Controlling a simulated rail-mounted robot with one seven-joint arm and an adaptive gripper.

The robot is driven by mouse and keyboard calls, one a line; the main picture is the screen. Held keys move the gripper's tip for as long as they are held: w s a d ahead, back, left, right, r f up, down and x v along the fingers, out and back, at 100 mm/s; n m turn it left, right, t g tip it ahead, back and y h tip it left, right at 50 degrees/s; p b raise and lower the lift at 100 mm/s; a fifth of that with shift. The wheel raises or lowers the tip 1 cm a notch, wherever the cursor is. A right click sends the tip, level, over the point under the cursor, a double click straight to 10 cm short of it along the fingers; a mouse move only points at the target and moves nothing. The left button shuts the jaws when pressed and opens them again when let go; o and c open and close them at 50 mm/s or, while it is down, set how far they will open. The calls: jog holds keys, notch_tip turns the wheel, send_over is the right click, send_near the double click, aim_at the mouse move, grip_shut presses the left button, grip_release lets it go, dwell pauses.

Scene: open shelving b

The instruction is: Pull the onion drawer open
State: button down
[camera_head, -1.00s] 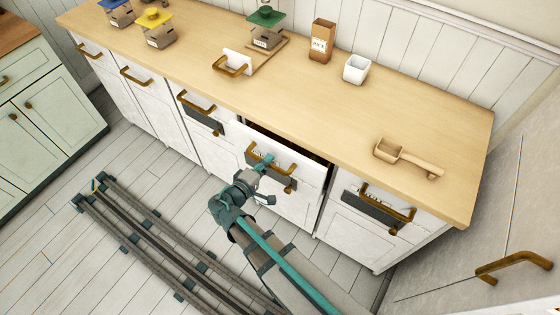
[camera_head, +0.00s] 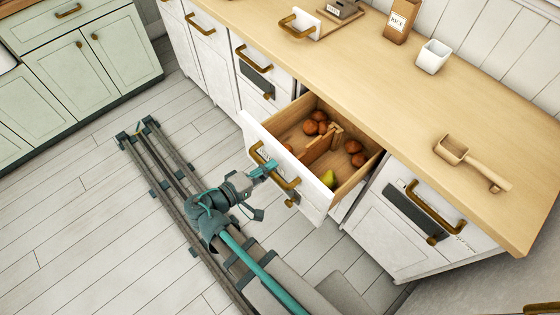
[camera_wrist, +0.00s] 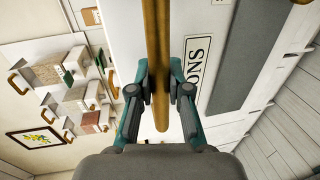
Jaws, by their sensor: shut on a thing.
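The onion drawer (camera_head: 262,137) stands pulled out from the white cabinet in the head view. Inside are several round brown onions, a wooden divider (camera_head: 318,147) and a yellow-green item near the front right corner. Its brass bar handle (camera_head: 284,181) is on the front. My gripper (camera_head: 268,168) is at this handle. In the wrist view my gripper (camera_wrist: 160,92) has its two fingers shut on either side of the brass handle (camera_wrist: 155,40). A label (camera_wrist: 193,75), partly hidden, ends in "ONS" on the drawer front.
Closed drawers with brass handles flank it, left (camera_head: 254,73) and right (camera_head: 425,210). On the wooden counter (camera_head: 370,95) are a wooden scoop (camera_head: 465,158), a white cup (camera_head: 433,56) and a rice box (camera_head: 402,18). The floor before the drawer is open around my rail.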

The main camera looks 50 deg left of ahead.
jog(key=shift+f+v, duration=0.2)
jog(key=shift+v, duration=1)
jog(key=c, duration=1.1)
grip_release()
jog(key=shift+s, duration=0.15)
jog(key=v, duration=0.7)
jog(key=shift+s, duration=0.15)
